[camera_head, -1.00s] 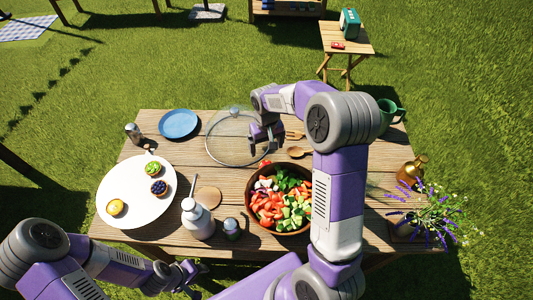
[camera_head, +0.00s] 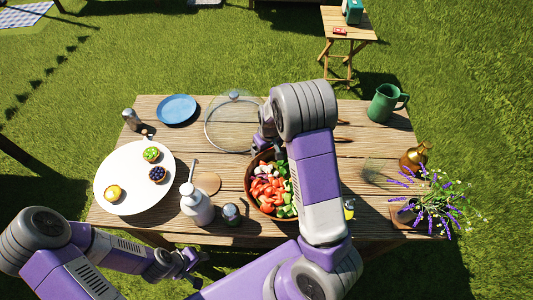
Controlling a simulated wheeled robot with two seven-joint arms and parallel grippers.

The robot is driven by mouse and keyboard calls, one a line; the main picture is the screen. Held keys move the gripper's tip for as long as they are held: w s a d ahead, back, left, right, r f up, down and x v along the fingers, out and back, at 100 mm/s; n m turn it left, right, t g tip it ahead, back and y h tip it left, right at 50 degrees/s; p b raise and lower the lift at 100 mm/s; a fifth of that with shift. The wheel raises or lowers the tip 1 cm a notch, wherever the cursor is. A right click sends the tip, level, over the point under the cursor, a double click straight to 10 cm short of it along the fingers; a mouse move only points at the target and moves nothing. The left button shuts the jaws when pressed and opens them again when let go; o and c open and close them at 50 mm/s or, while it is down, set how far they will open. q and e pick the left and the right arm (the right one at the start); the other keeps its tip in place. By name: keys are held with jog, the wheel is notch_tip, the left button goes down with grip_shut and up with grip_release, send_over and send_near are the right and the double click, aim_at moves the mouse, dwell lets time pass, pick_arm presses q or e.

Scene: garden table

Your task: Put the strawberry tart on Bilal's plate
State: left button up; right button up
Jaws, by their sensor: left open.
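No strawberry tart shows clearly now. The round white board (camera_head: 120,190) holds a green-topped tart (camera_head: 151,154), a dark berry tart (camera_head: 157,174) and a yellow tart (camera_head: 113,192). A blue plate (camera_head: 177,109) lies empty at the table's back left; no name on it is readable. My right gripper (camera_head: 268,148) is over the back rim of the salad bowl, partly hidden by its own arm; its jaws and anything between them cannot be made out. My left gripper (camera_head: 187,268) is open and empty, low in front of the table's front edge.
The salad bowl (camera_head: 253,196) stands mid-table under my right arm. A glass mesh-like dome (camera_head: 228,130) is behind it. A white pump bottle (camera_head: 196,205), a small jar (camera_head: 231,214) and a wooden coaster (camera_head: 208,183) stand between board and bowl. A green jug (camera_head: 384,103) is at back right.

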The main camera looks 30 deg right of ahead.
jog(key=shift+f, duration=0.3)
jog(key=shift+r, duration=0.1)
jog(key=c, duration=1.2)
